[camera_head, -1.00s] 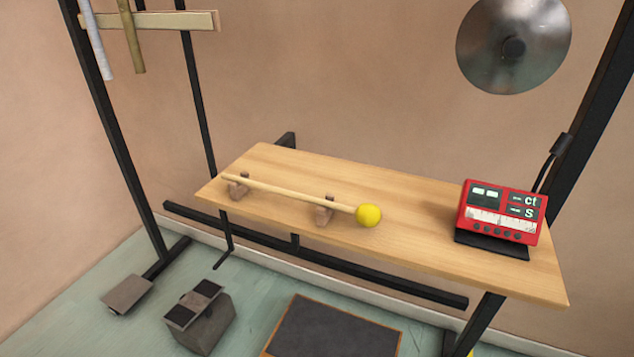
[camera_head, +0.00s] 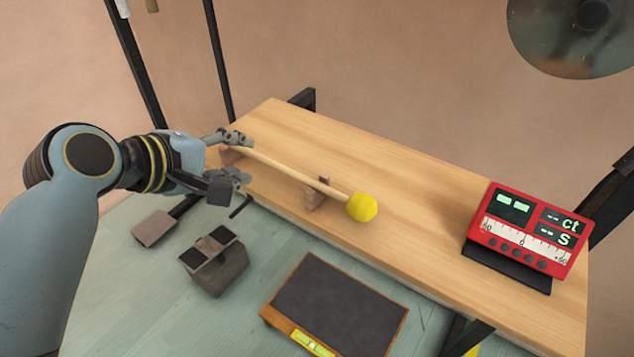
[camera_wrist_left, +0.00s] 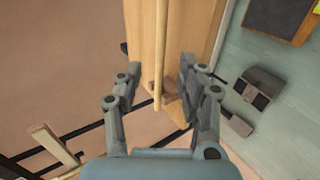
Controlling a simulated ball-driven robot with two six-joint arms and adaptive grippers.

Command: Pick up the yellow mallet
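The yellow mallet has a round yellow head (camera_head: 362,207) and a pale wooden handle (camera_head: 290,171). It lies on small wooden rests on the wooden bench (camera_head: 420,180), its head toward the middle of the bench. My left gripper (camera_head: 240,156) is at the handle's far-left end, its fingers apart. In the left wrist view the open fingers (camera_wrist_left: 152,88) stand on either side of the handle (camera_wrist_left: 159,50), with a gap on both sides. The mallet head is out of that view. My right gripper is not in view.
A red tuner (camera_head: 527,228) stands on the bench's right part. A metal disc (camera_head: 570,45) hangs above it. Black frame posts (camera_head: 215,50) stand behind. A dark board (camera_head: 340,305) and a grey block (camera_head: 214,262) are on the floor. The bench's middle is clear.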

